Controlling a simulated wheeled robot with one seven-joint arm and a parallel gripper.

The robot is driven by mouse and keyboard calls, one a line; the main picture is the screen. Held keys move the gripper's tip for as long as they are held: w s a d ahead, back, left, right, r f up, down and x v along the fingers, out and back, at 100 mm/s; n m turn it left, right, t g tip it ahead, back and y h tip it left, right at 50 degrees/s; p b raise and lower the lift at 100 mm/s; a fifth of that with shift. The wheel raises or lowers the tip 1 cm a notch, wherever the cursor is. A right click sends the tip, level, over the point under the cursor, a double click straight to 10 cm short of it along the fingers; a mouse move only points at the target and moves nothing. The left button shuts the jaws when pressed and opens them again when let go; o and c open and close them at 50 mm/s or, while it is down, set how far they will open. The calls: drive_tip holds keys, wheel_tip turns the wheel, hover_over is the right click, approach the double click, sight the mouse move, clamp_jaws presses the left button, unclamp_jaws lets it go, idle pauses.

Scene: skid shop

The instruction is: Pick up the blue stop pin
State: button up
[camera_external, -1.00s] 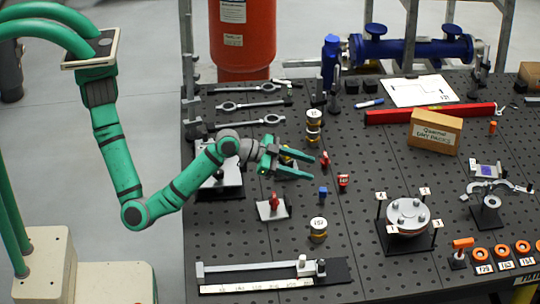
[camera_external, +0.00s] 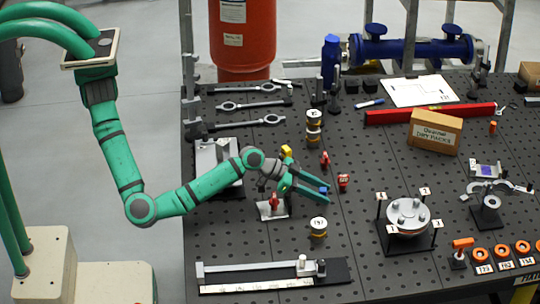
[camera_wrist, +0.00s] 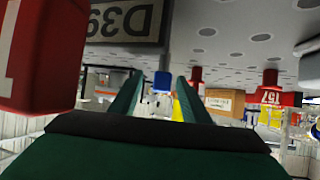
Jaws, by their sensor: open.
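The blue stop pin (camera_external: 323,190) stands on the perforated black table. In the external view it is partly hidden by my gripper (camera_external: 322,192), whose two green fingers reach to the right, low over the table, with their tips at the pin. In the wrist view the pin (camera_wrist: 162,82) shows as a small blue block, centred between the two open green fingers (camera_wrist: 158,95). The jaws are open and not closed on it. I cannot tell exactly how far the pin lies between the fingertips.
A red piece on a metal plate (camera_external: 270,211) lies just left of and below my gripper. Red pieces (camera_external: 343,181) and (camera_external: 325,160) stand close by, and a yellow-and-white cylinder (camera_external: 318,227) is in front. A flanged disc stand (camera_external: 408,216) is to the right.

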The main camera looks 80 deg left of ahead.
sight(332, 203)
drive_tip(key=shift+x, duration=2.3)
drive_tip(key=shift+a+r, duration=0.15)
drive_tip(key=shift+r, duration=0.05)
clamp_jaws()
